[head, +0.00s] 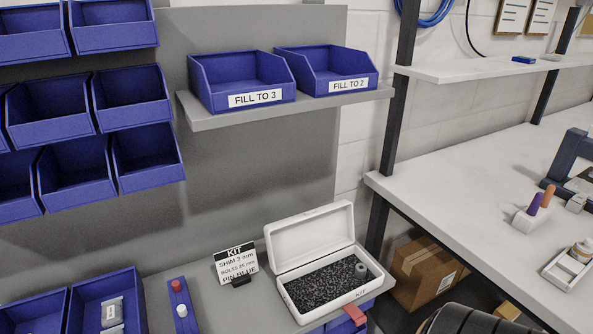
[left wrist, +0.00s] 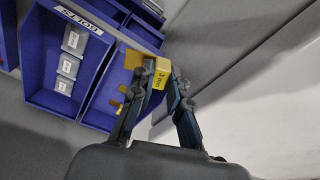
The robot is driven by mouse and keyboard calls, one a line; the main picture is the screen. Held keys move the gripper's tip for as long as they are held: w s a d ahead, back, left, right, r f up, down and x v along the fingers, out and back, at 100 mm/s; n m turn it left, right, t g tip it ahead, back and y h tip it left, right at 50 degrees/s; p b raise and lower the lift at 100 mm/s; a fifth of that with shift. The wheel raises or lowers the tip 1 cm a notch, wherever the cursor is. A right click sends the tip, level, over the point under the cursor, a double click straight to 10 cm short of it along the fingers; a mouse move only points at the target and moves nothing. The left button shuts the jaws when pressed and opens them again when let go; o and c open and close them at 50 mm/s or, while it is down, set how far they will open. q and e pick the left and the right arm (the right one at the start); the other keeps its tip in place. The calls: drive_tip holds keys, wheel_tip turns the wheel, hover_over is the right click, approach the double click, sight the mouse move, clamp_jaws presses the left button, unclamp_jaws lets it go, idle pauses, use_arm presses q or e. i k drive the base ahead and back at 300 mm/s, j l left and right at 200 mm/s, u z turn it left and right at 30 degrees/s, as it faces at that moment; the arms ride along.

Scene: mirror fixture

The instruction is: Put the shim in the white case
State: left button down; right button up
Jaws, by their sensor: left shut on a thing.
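The shim (left wrist: 161,74), a small yellow block marked 3 mm, is between the fingertips of my left gripper (left wrist: 158,82) in the left wrist view. The gripper is shut on it, in front of a blue bin (left wrist: 103,108) with more yellow pieces (left wrist: 132,60). The white case (head: 345,214) stands on the grey bench in the head view, with its lid open. Dark foam lines it, and a small grey cylinder (head: 361,270) sits at its right end.
A KIT card (head: 236,262) stands left of the case, beside a blue strip (head: 181,300) with red and white knobs. Blue bins (head: 144,160) hang at the left. Two labelled bins (head: 241,80) sit on a shelf above. In the left wrist view, another bin (left wrist: 40,88) holds grey pieces.

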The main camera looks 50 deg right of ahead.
sight(301, 298)
drive_tip(key=z, duration=1.6)
drive_tip(key=j+z, duration=0.25)
drive_tip(key=z, duration=0.15)
drive_tip(key=j+z, duration=0.35)
drive_tip(key=i+l, duration=0.05)
